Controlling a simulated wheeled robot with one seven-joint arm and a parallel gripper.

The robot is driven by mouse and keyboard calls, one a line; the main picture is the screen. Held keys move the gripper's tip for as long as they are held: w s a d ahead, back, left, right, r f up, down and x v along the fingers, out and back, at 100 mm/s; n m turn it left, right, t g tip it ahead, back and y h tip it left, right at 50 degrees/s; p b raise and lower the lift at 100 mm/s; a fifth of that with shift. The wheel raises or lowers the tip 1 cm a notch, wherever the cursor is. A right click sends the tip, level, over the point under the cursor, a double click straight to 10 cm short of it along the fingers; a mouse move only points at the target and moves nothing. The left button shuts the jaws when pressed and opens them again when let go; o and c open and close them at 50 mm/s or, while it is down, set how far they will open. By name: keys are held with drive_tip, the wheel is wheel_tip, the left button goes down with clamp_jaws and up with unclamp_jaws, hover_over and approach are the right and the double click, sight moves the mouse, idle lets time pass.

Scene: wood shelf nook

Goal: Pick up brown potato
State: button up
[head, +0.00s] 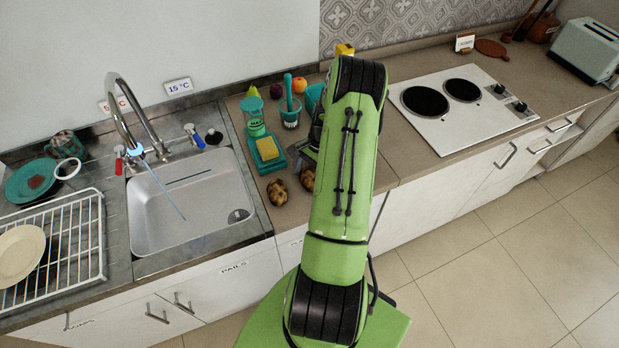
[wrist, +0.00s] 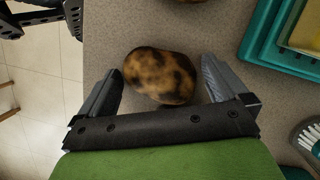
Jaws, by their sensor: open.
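A brown potato (wrist: 160,75) with dark patches lies on the counter. In the wrist view it sits between the two fingers of my gripper (wrist: 161,66), with a small gap on each side. My gripper is open and holds nothing. In the head view this potato (head: 307,179) is partly hidden by my green arm. A second brown potato (head: 277,192) lies to its left, nearer the sink. Only its edge shows at the top of the wrist view (wrist: 190,1).
A teal tray (head: 273,166) with a yellow sponge (head: 267,148) lies behind the potatoes. A brush (wrist: 311,136) is at the wrist view's lower right. The sink (head: 190,200) is left, the hob (head: 450,105) right. The counter's front edge is close.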

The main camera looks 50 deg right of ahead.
drive_tip(key=shift+c, duration=0.5)
drive_tip(key=c, duration=0.9)
